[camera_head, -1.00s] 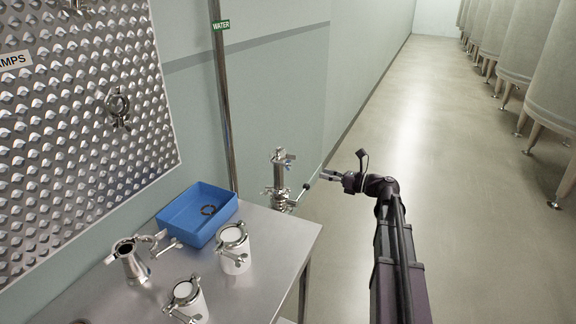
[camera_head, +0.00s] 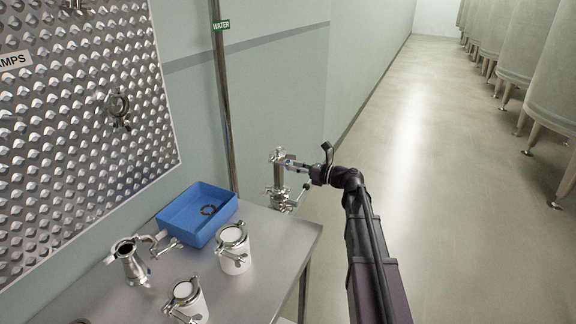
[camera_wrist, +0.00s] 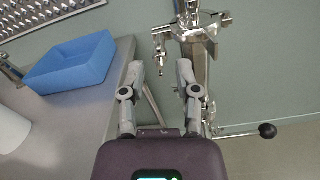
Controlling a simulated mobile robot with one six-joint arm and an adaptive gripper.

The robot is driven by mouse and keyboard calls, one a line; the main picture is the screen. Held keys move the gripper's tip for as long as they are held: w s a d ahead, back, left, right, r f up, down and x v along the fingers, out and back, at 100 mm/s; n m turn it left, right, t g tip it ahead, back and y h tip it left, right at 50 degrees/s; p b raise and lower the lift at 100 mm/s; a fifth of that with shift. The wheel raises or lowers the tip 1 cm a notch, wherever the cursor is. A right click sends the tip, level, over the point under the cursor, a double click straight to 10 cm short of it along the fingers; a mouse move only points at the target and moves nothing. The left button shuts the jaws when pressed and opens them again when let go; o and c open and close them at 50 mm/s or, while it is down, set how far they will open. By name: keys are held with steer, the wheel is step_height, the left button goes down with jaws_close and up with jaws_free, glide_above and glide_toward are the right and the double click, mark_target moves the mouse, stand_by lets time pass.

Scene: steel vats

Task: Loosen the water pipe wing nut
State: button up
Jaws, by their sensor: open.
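The steel water pipe (camera_head: 279,180) stands upright just past the table's right end, with a clamp near its top. In the wrist view, the pipe (camera_wrist: 196,60) rises at upper middle. The clamp's wing nut (camera_wrist: 160,52) hangs on the pipe's left side, in line with the gap between my fingertips. My gripper (camera_wrist: 162,72) is open and empty. In the head view, my gripper (camera_head: 293,165) reaches from the right to the clamp and partly hides the wing nut. I cannot tell whether the fingers touch it.
A blue bin (camera_head: 190,226), holding dark rings, and several steel-and-white fittings sit on the steel table (camera_head: 265,275).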

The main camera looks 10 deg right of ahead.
mark_target(288, 164)
steer(key=shift+x, duration=1.55)
jaws_close()
